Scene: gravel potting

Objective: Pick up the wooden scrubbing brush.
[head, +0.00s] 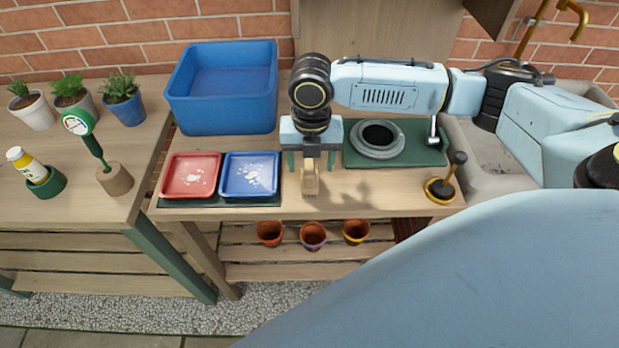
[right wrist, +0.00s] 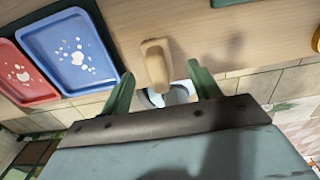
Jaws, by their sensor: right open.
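The wooden scrubbing brush (head: 311,181) is a small tan block on the workbench, right of the blue tray. In the right wrist view the brush (right wrist: 156,61) lies near the bench's edge, with its near end between the two green fingers. My right gripper (head: 311,163) points down over the brush. Its fingers (right wrist: 161,71) are open, one on each side, with visible gaps to the brush. The gripper hides part of the brush in the head view. My left gripper is out of view.
A red tray (head: 190,176) and a blue tray (head: 249,176) lie left of the brush. A blue bin (head: 222,88) stands behind. A green board with a grey ring (head: 378,153) and a dark tamper (head: 441,187) are at right. Several potted plants stand on the left table.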

